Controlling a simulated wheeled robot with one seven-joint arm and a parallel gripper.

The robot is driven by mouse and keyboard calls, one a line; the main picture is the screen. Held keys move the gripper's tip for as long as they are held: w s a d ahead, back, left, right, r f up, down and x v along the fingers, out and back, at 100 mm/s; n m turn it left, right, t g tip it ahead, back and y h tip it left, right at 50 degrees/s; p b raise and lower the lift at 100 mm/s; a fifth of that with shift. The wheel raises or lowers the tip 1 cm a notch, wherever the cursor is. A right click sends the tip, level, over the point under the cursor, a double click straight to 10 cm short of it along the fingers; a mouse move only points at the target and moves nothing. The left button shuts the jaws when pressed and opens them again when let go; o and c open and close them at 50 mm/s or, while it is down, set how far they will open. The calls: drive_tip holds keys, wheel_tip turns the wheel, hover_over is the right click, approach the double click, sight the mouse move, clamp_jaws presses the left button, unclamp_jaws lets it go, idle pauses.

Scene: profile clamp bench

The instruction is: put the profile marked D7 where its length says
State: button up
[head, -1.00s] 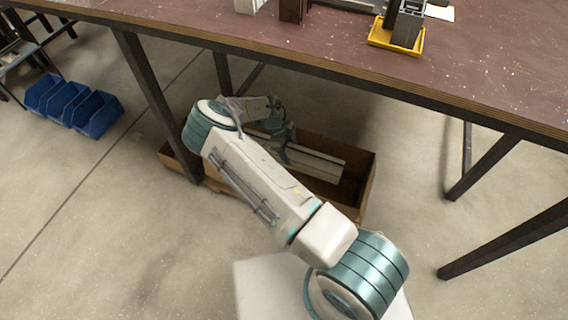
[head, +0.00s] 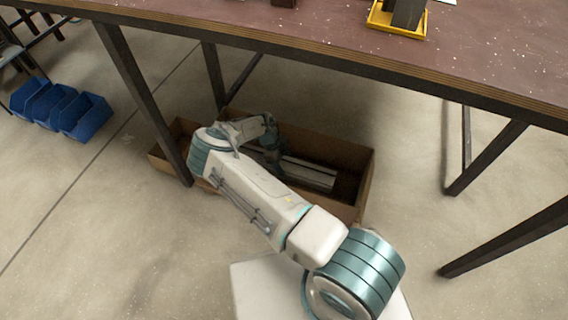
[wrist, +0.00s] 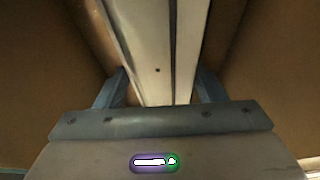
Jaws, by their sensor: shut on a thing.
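A long light-grey metal profile (head: 308,174) lies low inside the brown box under the bench. My gripper (head: 271,150) is inside the box and shut on the profile. In the wrist view the profile (wrist: 158,50) runs away between the two fingers of my gripper (wrist: 157,88). No D7 mark can be read on it in either view. My arm hides the profile's left part in the head view.
The open brown box (head: 335,150) stands on the floor beneath the dark-red bench (head: 240,22). Bench legs stand to either side. A yellow tray (head: 398,27) holding a dark upright piece sits on the bench. Blue bins (head: 62,108) stand on the floor at left.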

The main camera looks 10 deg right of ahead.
drive_tip(key=shift+r, duration=0.1)
drive_tip(key=shift+f+b, duration=0.3)
drive_tip(key=shift+b, duration=0.15)
drive_tip(key=shift+f+b, duration=0.3)
drive_tip(key=shift+b, duration=0.05)
drive_tip(key=o, duration=1.5)
drive_tip(key=shift+c, duration=0.2)
drive_tip(key=shift+r, duration=0.15)
drive_tip(key=shift+r+p, duration=0.55)
drive_tip(key=shift+p, duration=0.3)
drive_tip(key=p+v, duration=0.3)
drive_tip(key=v, duration=0.9)
drive_tip(key=shift+p, duration=0.4)
